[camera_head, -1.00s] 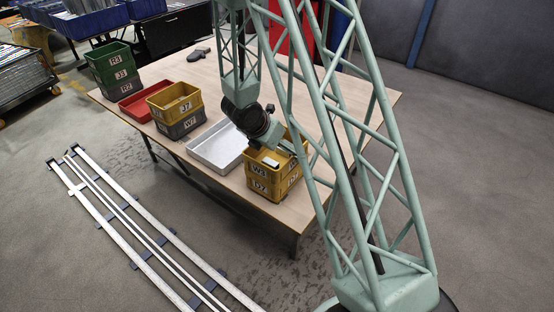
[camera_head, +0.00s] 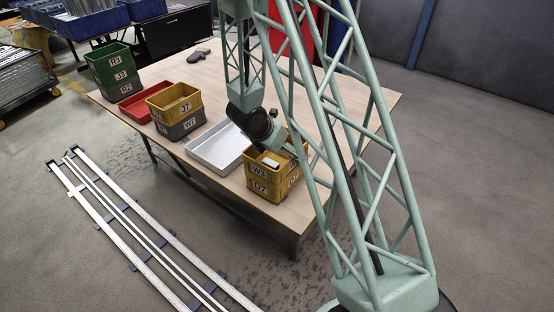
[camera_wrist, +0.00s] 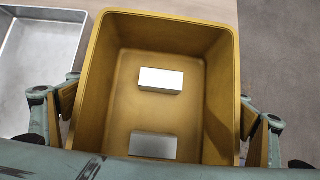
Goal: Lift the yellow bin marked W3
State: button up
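The yellow bin marked W3 (camera_head: 258,171) sits on top of another yellow bin marked D7 (camera_head: 259,187) at the near edge of the table. In the wrist view the upper bin (camera_wrist: 103,55) fills the middle, seen from above, with its floor visible. Two pale metal blocks (camera_wrist: 161,80) (camera_wrist: 153,145) lie inside it. My gripper (camera_wrist: 158,108) is spread wide, with one finger beside the left wall and one beside the right wall. Both pads are very close to the walls; contact cannot be made out. In the head view my arm partly hides the stack.
A grey metal tray (camera_head: 197,158) lies just left of the stack. The table's middle is clear.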

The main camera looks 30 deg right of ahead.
aim_at(275, 173)
jog(key=c, duration=0.5)
jog(key=shift+r, duration=0.2)
jog(key=shift+r+p, duration=0.55)
jog(key=shift+r, duration=0.95)
jog(key=shift+s+a+r, duration=0.1)
jog(key=shift+a+r, duration=0.05)
jog(key=s+a, duration=0.3)
jog(key=s, duration=0.1)
jog(key=s+a+r+b, duration=0.1)
jog(key=s+a, duration=0.2)
jog(key=s, duration=0.1)
jog(key=s+a, duration=0.4)
jog(key=shift+r, duration=0.2)
